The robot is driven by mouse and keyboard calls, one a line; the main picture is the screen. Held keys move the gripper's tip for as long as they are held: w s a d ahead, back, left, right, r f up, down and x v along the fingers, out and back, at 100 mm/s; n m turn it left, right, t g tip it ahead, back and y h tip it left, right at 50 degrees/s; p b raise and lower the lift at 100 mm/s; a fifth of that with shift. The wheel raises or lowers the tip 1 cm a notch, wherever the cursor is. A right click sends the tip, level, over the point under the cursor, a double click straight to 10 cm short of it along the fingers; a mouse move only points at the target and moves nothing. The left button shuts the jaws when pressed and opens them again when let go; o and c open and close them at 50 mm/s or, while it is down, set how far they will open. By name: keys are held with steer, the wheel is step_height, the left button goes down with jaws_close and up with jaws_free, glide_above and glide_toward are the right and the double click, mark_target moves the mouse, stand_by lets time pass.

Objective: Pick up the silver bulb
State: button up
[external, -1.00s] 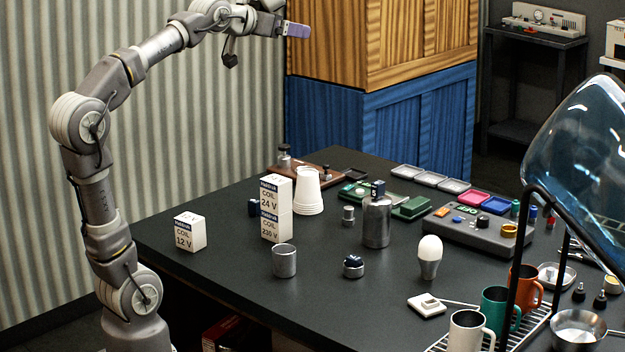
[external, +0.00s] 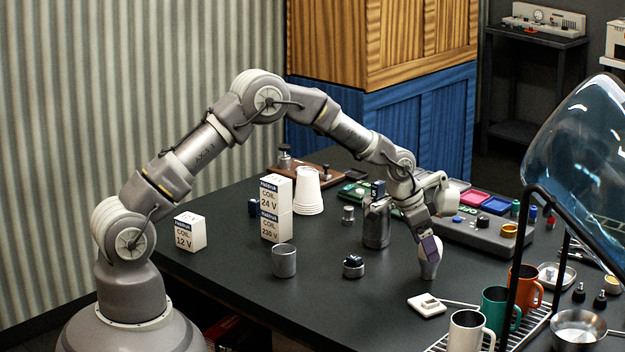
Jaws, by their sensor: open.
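The silver bulb (external: 430,270) stands upright on the black table, right of centre, with its silver lower body showing below my gripper. Its white dome is mostly hidden behind the gripper. My gripper (external: 429,250) points down over the bulb, with its purple-grey finger in front of the bulb's top. The jaws are open. I cannot tell from this side whether they touch the bulb.
A white switch (external: 427,305) lies just in front of the bulb. A grey metal canister (external: 376,228) stands to its left. Mugs, including a green one (external: 494,306), stand on a rack at the right. Coil boxes (external: 277,225) stand farther left. The table's front left is clear.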

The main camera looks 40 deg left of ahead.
steer(key=b+x, duration=0.1)
steer(key=x, duration=0.3)
steer(key=shift+w+f, duration=0.15)
steer(key=shift+f, duration=0.15)
steer(key=shift+r, duration=0.1)
steer(key=c, duration=1.1)
